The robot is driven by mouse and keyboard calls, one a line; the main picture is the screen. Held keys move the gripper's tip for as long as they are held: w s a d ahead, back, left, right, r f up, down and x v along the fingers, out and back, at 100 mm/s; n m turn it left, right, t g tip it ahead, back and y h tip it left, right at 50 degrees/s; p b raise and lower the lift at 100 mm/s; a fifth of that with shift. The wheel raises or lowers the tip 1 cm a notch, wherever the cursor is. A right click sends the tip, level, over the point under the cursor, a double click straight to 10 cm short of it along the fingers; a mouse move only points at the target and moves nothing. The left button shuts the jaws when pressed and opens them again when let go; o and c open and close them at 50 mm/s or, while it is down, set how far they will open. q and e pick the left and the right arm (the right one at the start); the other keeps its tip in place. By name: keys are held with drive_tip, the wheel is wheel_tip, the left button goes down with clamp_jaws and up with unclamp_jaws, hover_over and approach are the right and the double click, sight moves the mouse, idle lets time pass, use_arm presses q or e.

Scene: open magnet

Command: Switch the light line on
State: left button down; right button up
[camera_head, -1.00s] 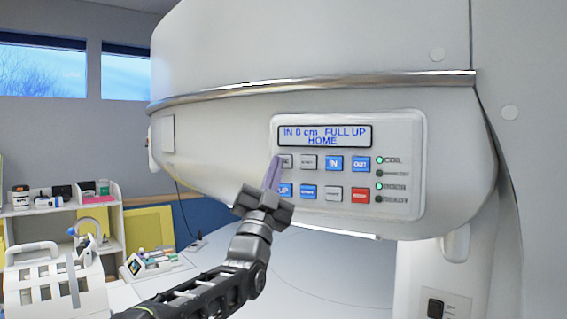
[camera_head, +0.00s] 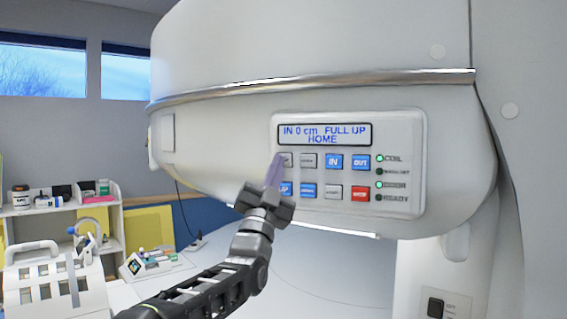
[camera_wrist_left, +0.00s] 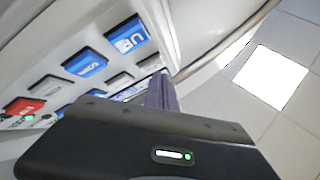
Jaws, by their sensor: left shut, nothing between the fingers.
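The control panel (camera_head: 418,150) is on the white magnet housing. Its display (camera_head: 324,135) reads "IN 0 cm FULL UP HOME". Below are two rows of grey, blue and red buttons. My left gripper (camera_head: 275,160) is shut and empty, with its purple fingertips at the upper-left grey button (camera_head: 287,160). They partly cover that button, and I cannot tell whether they touch it. Its label is not legible, and I cannot see which button is the light line. In the left wrist view the shut fingers (camera_wrist_left: 162,92) reach toward the panel's edge. My right gripper is out of view.
Green lamps glow beside COIL (camera_head: 380,158) and DOOR (camera_head: 380,185); the other two lamps are dark. The red button (camera_head: 360,194) is at lower right of the panel. A chrome rail (camera_head: 320,83) runs above. A white shelf (camera_head: 60,211) with bottles stands far left.

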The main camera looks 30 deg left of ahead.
use_arm(q)
drive_tip(key=shift+w+a, duration=0.1)
drive_tip(key=shift+w, duration=0.45)
idle(0.8)
idle(0.3)
drive_tip(key=shift+s+b, duration=0.85)
drive_tip(key=shift+b, duration=0.25)
drive_tip(key=s+b, duration=0.2)
drive_tip(key=s+d+b, duration=0.1)
drive_tip(key=s+b, duration=0.1)
drive_tip(key=s, duration=0.1)
